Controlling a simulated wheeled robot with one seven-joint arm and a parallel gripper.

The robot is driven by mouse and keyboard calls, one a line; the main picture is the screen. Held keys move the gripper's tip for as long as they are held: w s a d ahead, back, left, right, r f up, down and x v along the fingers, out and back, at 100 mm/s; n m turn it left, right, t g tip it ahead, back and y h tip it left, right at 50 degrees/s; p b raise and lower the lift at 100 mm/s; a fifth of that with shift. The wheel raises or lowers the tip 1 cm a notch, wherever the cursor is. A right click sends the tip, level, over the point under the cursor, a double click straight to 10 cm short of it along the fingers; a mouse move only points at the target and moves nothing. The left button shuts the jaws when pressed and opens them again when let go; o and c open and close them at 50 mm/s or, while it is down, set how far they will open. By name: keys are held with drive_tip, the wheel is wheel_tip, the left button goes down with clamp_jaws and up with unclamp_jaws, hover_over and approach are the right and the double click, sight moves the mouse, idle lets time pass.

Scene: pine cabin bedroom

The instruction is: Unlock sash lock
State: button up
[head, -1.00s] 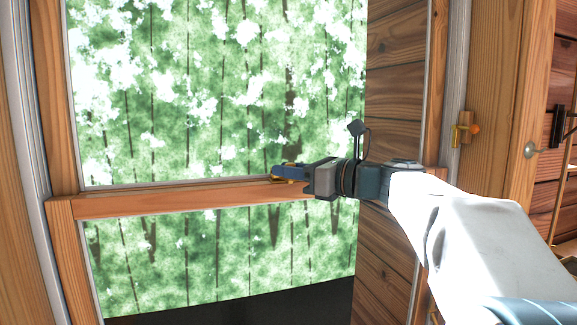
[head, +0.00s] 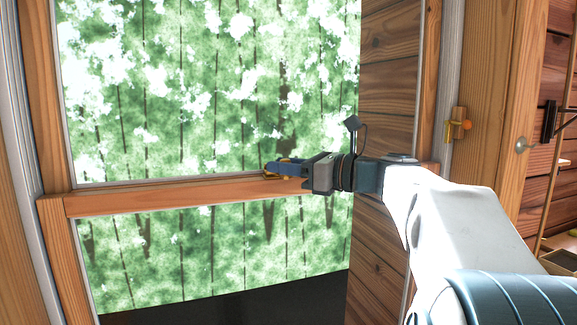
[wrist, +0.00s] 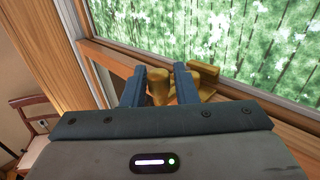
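The sash lock (head: 271,175) is a small brass fitting on the wooden meeting rail (head: 160,194) of the window. In the head view my gripper (head: 278,168) is at it from the right, and its blue fingers hide most of it. In the wrist view my gripper (wrist: 160,72) has its two blue fingers apart. An upright brass piece of the lock (wrist: 159,88) stands between them, with narrow gaps showing at its sides. Another brass part (wrist: 204,74) shows beyond the right finger. Contact with the fingers cannot be made out.
The window glass (head: 200,90) rises just behind the rail, with green trees outside. A chair (wrist: 40,118) stands at left in the wrist view.

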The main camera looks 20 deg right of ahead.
drive_tip(key=b+v, duration=0.2)
drive_tip(key=v, duration=1.2)
drive_tip(key=shift+a, duration=0.15)
